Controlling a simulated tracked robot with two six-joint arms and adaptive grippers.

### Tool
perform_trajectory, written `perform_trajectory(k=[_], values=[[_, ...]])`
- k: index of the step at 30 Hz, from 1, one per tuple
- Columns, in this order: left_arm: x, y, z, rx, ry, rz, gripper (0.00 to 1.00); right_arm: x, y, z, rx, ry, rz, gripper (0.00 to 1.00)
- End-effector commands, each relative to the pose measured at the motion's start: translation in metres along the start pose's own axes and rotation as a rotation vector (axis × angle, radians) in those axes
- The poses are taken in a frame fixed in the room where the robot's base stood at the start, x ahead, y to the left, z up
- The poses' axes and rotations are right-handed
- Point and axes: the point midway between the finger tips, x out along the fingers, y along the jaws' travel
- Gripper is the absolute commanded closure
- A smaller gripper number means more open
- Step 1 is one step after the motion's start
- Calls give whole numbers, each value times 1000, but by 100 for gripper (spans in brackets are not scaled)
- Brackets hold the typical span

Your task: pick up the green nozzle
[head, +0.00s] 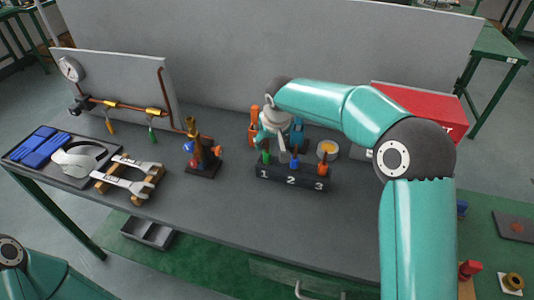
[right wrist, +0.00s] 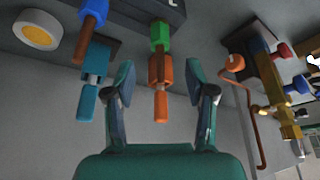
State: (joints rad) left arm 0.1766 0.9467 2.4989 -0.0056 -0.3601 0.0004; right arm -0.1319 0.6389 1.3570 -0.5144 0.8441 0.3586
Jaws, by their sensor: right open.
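The green nozzle (head: 266,158) stands in slot 1 of a dark numbered holder (head: 290,179), beside a blue nozzle (head: 294,164) at 2 and an orange-red one (head: 322,169) at 3. My right gripper (head: 277,146) is above and behind the holder, partly hiding what lies behind it. In the right wrist view my right gripper (right wrist: 160,78) has its fingers apart and empty. The green nozzle (right wrist: 160,36) shows beyond the fingertips, roughly centred between them, with an orange tool (right wrist: 161,72) in line with it. My left gripper is out of view.
An orange tool (head: 254,122) and a teal one (head: 297,132) stand close behind the holder. The table front (head: 230,220) is clear.

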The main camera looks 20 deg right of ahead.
Motion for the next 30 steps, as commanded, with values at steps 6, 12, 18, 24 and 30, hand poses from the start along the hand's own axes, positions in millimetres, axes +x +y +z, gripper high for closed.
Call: perform_trajectory(k=[6, 12, 18, 24, 30], values=[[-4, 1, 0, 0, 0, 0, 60, 15, 0, 0, -1, 0, 0, 45], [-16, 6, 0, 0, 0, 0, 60, 36, -1, 0, -1, -5, 0, 45], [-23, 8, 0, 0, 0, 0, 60, 61, -1, 1, -3, -2, -1, 45], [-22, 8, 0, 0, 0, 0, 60, 65, -2, 0, -4, 1, -3, 45], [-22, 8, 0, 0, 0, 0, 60, 65, -3, 0, -5, 1, -3, 65]])
